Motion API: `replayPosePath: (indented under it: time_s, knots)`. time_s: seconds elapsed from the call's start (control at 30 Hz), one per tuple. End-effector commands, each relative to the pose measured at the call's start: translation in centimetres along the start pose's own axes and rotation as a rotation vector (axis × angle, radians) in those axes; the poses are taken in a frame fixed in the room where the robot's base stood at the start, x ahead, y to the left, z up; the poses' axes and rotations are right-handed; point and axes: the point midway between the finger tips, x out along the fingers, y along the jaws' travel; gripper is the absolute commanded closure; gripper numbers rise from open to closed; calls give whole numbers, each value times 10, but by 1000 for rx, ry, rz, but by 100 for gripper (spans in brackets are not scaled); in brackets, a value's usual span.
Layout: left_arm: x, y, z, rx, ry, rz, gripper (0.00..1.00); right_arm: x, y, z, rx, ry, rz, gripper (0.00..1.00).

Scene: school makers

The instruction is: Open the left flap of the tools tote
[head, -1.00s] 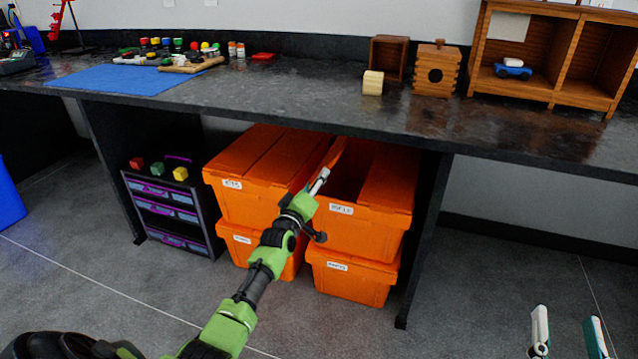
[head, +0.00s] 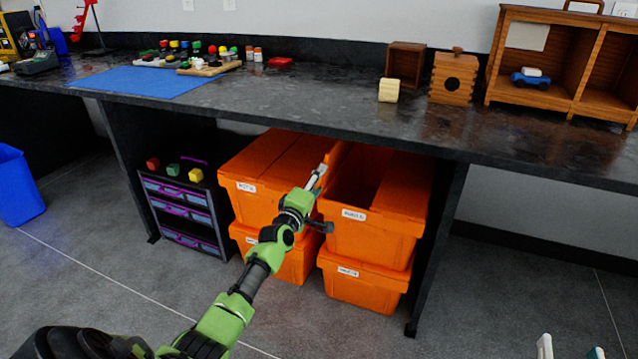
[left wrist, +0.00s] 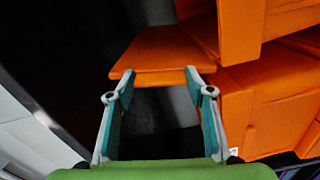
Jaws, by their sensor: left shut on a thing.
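The tools tote (head: 368,238) appears to be the upper right orange tote under the bench; its label is too small to read surely. Its left flap (head: 334,157) stands raised, showing a dark gap into the tote. Its right flap (head: 405,182) lies flat. My left gripper (head: 320,170) is shut on the left flap's front end. In the left wrist view, the orange flap (left wrist: 160,50) lies at the fingertips of the left gripper (left wrist: 150,85). My right gripper (head: 571,350) shows only its fingertips at the bottom right, apart and empty.
Another closed orange tote (head: 265,165) stands directly left, with more totes below. A drawer unit (head: 185,212) stands further left. The dark bench top (head: 300,105) overhangs the totes closely. A bench leg (head: 440,240) stands right of them. The floor in front is clear.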

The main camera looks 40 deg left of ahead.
Motion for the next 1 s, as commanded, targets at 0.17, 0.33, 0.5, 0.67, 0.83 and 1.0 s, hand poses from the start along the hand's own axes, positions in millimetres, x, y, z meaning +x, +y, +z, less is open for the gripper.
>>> replayPosePath:
  time_s: [0.17, 0.33, 0.5, 0.67, 0.83, 1.0]
  knots:
    - [0, 0, -1, 1, 1, 1, 90, 0, 0, 0, 0, 2, 0, 60]
    - [0, 0, -1, 2, 1, 1, 35, 0, 0, -1, 1, 2, -1, 60]
    - [0, 0, -1, 2, 1, 1, 35, 0, 0, -1, 1, 2, -1, 60]
    - [0, 0, 0, 1, 0, 0, 35, 0, 0, 1, 0, 0, 1, 60]
    - [-9, 0, 1, -1, -1, 1, 35, 0, 0, 1, 0, 0, 1, 60]
    - [-32, -1, 0, 1, 1, -1, 35, 0, 0, 0, 0, 1, 0, 60]
